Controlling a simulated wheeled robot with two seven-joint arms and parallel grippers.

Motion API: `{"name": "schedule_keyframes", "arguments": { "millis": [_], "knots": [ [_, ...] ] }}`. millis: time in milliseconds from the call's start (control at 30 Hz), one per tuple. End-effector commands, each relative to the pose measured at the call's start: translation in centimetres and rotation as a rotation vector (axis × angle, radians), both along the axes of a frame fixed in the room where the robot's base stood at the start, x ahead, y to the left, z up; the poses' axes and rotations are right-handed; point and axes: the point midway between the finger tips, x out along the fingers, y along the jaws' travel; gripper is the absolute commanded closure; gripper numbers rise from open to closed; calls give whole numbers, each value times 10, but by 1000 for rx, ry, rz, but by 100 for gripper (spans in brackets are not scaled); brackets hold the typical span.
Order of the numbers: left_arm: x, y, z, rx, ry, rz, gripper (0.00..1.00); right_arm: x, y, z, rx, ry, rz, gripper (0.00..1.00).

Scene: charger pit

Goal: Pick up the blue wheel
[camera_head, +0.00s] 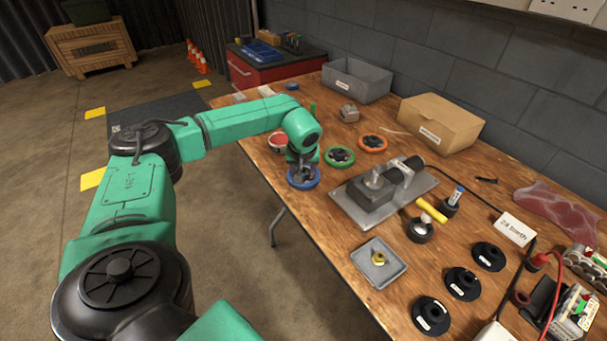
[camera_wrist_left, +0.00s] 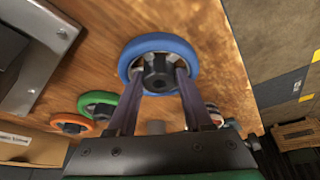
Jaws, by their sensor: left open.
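The blue wheel (camera_head: 303,184) lies flat near the table's left edge, with a dark hub in its middle. My left gripper (camera_head: 302,170) is right over it, pointing down, and hides part of the wheel. In the left wrist view the blue wheel (camera_wrist_left: 158,41) is close in front of the open fingers (camera_wrist_left: 157,77). The fingertips are on either side of the dark hub, inside the blue rim. I cannot tell whether they touch the hub. My right gripper is not in view.
A green wheel (camera_head: 339,156) and an orange wheel (camera_head: 372,143) lie nearby, and a red-rimmed item (camera_head: 278,141) sits behind the arm. A metal plate with a clamped device (camera_head: 395,213) stands to the right. A cardboard box (camera_head: 440,123) and grey bin (camera_head: 357,80) line the wall.

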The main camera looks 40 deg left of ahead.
Motion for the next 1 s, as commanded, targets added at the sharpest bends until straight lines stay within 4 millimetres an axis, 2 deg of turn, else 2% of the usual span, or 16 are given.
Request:
{"name": "schedule_keyframes", "arguments": {
  "millis": [200,267,333,367,633,767,867,967,1000],
  "knots": [
    [1,0,-3,0,0,-1,49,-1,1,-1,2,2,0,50],
    [1,0,-3,-1,-1,0,68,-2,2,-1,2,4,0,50],
    [1,0,-3,-1,-1,0,95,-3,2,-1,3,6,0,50],
    [1,0,-3,-1,-1,-1,100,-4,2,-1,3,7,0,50],
    [1,0,-2,-2,-3,0,100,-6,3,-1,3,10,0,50],
    [2,0,5,-2,-4,0,100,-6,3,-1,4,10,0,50],
    [2,1,19,-2,-6,2,100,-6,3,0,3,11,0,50],
    [3,0,44,-3,-8,-1,100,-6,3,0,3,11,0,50],
    [3,0,57,-4,-9,0,100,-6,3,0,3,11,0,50]
  ]
}}
